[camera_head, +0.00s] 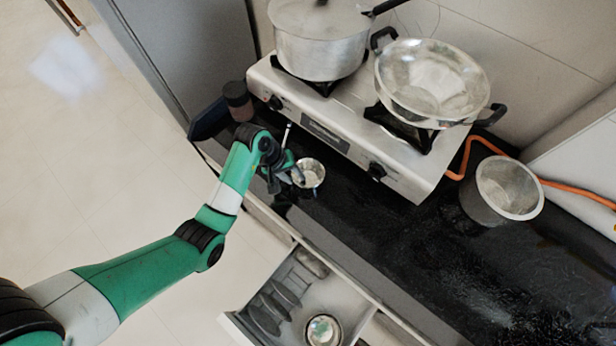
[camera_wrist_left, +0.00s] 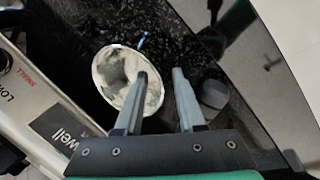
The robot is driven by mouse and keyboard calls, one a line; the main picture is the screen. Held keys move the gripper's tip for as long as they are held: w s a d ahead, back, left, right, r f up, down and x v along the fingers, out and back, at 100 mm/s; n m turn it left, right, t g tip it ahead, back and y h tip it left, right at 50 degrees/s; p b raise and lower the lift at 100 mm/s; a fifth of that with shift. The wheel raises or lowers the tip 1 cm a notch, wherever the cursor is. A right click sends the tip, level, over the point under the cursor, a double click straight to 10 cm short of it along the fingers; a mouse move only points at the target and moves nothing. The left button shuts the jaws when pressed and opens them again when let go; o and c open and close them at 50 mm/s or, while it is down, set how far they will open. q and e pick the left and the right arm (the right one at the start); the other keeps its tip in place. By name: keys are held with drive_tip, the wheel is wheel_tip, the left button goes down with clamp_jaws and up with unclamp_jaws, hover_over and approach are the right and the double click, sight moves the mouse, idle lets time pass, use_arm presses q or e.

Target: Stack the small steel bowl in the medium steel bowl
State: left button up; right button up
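A small round steel bowl (camera_head: 309,173) stands on the black counter in front of the stove; it also shows in the left wrist view (camera_wrist_left: 108,72). My left gripper (camera_head: 285,181) is at this bowl's left side. In the left wrist view the fingers (camera_wrist_left: 160,78) are apart, one overlapping the bowl's inside and the other just beyond its rim. I cannot tell whether they touch it. Another steel bowl (camera_head: 323,330) sits in the open drawer. A larger, deep steel vessel (camera_head: 505,190) stands right of the stove. Which is the medium bowl is unclear. My right gripper is not in view.
The stove (camera_head: 335,135) carries a lidded pot (camera_head: 318,50) and a wide steel pan (camera_head: 433,80). A dark jar (camera_head: 237,101) stands at the counter's left end. The drawer (camera_head: 265,285) is open below the counter. The counter's lower right is clear.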

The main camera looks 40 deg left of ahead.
use_arm(q)
drive_tip(key=shift+r, duration=0.1)
clamp_jaws()
idle(1.2)
